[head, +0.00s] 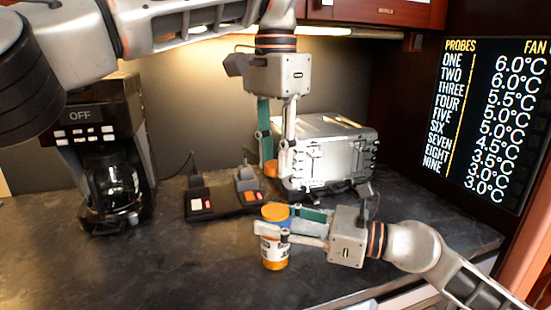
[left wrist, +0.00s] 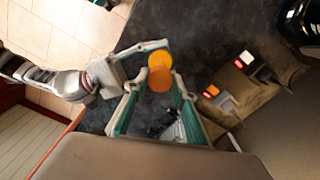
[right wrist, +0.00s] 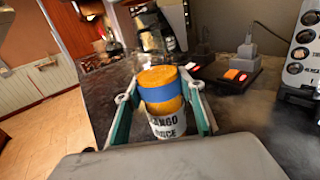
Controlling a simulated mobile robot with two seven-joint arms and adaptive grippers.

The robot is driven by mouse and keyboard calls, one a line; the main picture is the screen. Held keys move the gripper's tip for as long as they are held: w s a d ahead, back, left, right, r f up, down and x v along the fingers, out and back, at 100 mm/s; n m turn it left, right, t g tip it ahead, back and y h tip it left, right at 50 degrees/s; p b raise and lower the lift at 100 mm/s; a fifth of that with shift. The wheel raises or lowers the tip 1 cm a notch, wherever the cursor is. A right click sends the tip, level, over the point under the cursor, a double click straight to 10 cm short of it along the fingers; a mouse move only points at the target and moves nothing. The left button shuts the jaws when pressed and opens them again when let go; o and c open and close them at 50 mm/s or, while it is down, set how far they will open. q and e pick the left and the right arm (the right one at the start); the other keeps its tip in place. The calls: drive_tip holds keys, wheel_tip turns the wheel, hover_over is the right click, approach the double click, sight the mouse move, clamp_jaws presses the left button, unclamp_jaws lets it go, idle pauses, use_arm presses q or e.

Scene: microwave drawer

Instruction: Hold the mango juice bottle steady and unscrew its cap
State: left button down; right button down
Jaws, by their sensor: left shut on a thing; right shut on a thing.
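The mango juice bottle (head: 274,253) is upright at the front middle of the counter, with a blue band and a white label. My right gripper (head: 278,233) is shut around it from the right; the right wrist view shows the bottle (right wrist: 165,124) between its two fingers. The bottle's round top (head: 275,212) is orange. My left gripper (head: 276,166) points down above and is shut on a small orange cap (head: 271,169), held clear of the bottle with a visible gap. The left wrist view shows the cap (left wrist: 160,81) at the fingertips, overlapping the bottle's top (left wrist: 160,60).
A black double-switch box (head: 224,203) with plugs lies behind the bottle to the left. A coffee maker (head: 105,165) stands at the left. A silver metal appliance (head: 325,155) stands behind, close to my left gripper. The counter's front left is clear.

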sight(275, 163)
use_arm(q)
drive_tip(key=shift+r, duration=2)
use_arm(e)
drive_tip(key=c, duration=1.2)
unclamp_jaws()
drive_tip(key=v, duration=1.2)
